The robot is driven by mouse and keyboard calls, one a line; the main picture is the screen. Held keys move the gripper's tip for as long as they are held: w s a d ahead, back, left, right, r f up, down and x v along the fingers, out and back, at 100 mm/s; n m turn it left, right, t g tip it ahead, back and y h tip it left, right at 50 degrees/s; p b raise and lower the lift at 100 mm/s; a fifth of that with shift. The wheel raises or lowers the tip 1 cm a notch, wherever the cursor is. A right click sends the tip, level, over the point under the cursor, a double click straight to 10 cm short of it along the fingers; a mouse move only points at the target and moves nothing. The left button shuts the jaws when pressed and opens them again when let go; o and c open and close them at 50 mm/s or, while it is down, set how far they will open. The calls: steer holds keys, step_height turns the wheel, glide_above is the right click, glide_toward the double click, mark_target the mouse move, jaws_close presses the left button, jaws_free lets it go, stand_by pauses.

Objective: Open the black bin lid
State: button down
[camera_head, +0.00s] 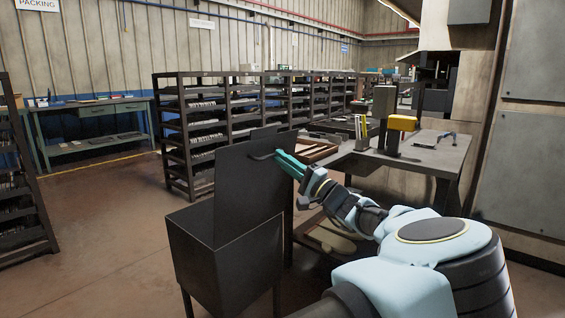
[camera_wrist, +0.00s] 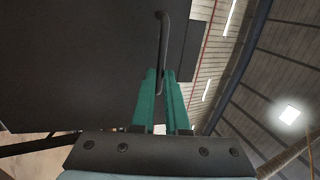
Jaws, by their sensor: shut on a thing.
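The black bin (camera_head: 225,265) stands on the floor at the centre of the head view. Its lid (camera_head: 245,185) is raised, standing about upright above the bin. The lid's curved handle (camera_head: 262,156) is near its upper right edge. My gripper (camera_head: 280,160), with green fingers, reaches from the right and is shut on this handle. In the wrist view, the handle (camera_wrist: 164,45) runs down between the two green fingers (camera_wrist: 162,78), and the dark lid (camera_wrist: 70,70) fills the left side. The inside of the bin is hidden.
A work table (camera_head: 410,155) with a yellow-topped device (camera_head: 400,123) stands to the right behind the lid. Black shelving racks (camera_head: 215,120) stand behind. A green bench (camera_head: 95,115) is at the back left. The floor left of the bin is clear.

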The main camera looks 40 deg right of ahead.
steer(key=c, duration=0.9)
jaws_free()
steer(key=b+v, duration=0.1)
steer(key=v, duration=0.9)
steer(key=shift+s+f, duration=0.15)
steer(key=shift+s, duration=0.2)
